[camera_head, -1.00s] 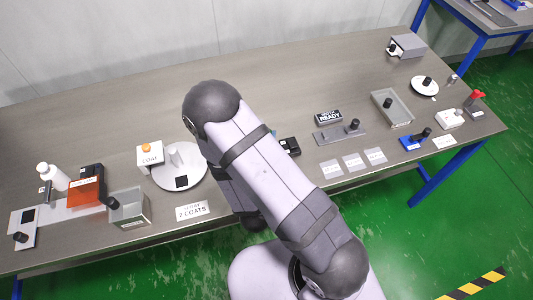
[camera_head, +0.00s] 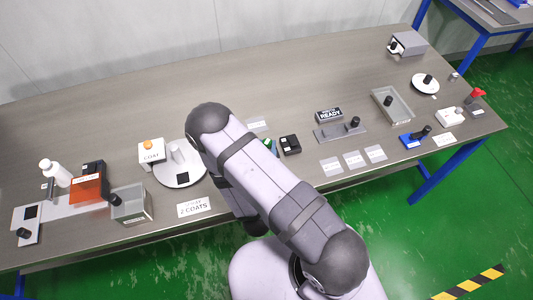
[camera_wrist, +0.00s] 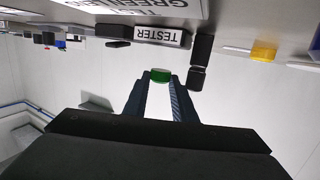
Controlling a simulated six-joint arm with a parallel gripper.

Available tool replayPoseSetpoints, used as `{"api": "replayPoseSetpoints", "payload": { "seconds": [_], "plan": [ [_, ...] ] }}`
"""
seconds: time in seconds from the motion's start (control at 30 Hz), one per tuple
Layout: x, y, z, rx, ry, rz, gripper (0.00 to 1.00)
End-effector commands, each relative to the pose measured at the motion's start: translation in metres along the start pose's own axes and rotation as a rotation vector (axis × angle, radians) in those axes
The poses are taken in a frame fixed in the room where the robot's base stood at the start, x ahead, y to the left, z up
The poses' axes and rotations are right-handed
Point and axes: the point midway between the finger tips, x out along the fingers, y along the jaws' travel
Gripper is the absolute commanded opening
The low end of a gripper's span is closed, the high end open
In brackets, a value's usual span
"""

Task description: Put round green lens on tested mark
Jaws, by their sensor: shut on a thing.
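A round green lens (camera_wrist: 160,75) is between the fingertips of my gripper (camera_wrist: 160,84) in the wrist view, held at its sides. The lens appears apart from the table surface along the top of this view. A label reading TESTER (camera_wrist: 160,36) lies beyond it, upside down, with dark blocks beside it. In the head view my arm hides the gripper. Three pale cards (camera_head: 353,160) lie on the table right of the arm; their print is too small to read, so I cannot tell which is the tested mark.
A small black device (camera_head: 290,144) stands just right of my arm. A grey rail with a black knob (camera_head: 341,132) lies behind the cards. A grey tray (camera_head: 392,106) is farther right. A round white plate (camera_head: 180,166) is left.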

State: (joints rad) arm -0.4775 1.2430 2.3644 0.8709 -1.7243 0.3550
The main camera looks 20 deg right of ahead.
Motion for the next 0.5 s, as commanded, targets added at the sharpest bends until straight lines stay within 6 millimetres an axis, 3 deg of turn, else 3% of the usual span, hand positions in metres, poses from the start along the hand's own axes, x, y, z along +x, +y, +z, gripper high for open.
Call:
{"api": "replayPoseSetpoints", "payload": {
  "seconds": [0.2, 0.5],
  "plan": [
    [0.003, 0.000, 0.022, -0.002, -0.001, 0.000, 0.00],
    [0.005, 0.000, 0.033, 0.000, 0.001, 0.000, 0.00]
  ]
}}
